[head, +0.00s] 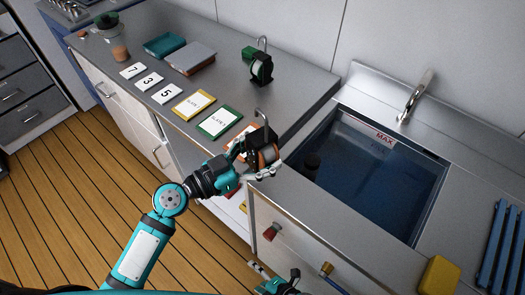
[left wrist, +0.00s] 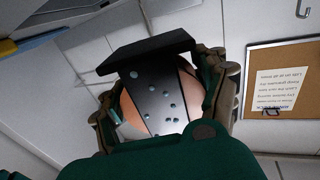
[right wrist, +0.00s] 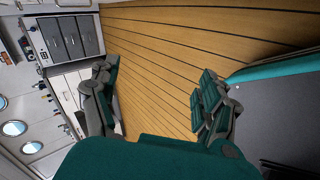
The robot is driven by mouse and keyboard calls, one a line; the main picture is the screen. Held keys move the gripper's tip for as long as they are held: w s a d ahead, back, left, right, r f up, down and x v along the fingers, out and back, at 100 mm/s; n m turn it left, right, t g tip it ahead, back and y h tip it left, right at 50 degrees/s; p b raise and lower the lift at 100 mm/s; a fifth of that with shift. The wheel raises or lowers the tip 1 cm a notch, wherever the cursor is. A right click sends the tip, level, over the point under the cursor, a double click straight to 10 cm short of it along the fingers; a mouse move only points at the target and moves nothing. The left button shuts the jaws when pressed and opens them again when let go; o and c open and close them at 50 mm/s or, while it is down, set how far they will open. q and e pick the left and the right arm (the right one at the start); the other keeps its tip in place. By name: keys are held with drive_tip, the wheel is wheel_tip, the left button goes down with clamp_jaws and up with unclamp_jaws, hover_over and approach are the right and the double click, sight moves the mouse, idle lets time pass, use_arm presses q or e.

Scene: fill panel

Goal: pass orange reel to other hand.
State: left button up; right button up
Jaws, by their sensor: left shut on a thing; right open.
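The orange reel (head: 264,153) is held in my left gripper (head: 256,168), above the front edge of the counter beside the sink. It has a dark frame and a thin metal hook or rod on top. In the left wrist view the reel (left wrist: 182,98) sits between both fingers, its orange sides partly covered by a black plate with several pale dots. My right gripper (right wrist: 155,95) is open and empty, with bare floor between its fingers. In the head view only part of my right gripper (head: 280,287) shows at the bottom edge, below and apart from the reel.
A green reel (head: 260,68) stands at the back of the counter. Number cards (head: 150,81), a yellow-framed card (head: 194,105) and a green-framed card (head: 219,121) lie on the counter. A water-filled sink (head: 375,170) is at right, with a yellow sponge (head: 439,275) near its front.

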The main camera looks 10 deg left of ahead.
drive_tip(key=s+d+f+m+h, duration=0.1)
drive_tip(key=d+f+m+h, duration=0.2)
drive_tip(key=d+f+m, duration=0.35)
drive_tip(key=s+d+f+m+g+h, duration=0.2)
drive_tip(key=s+d+f+m, duration=0.1)
drive_tip(key=s+d+m, duration=0.5)
drive_tip(key=s+d+f+m+g+h, duration=0.2)
drive_tip(key=s+d+f+m+h, duration=0.1)
drive_tip(key=s+d+m, duration=0.6)
drive_tip(key=s+d+f, duration=0.1)
drive_tip(key=d, duration=0.2)
drive_tip(key=shift+s+d+f+g, duration=0.15)
drive_tip(key=shift+s+d+g, duration=0.15)
drive_tip(key=shift+d, duration=0.1)
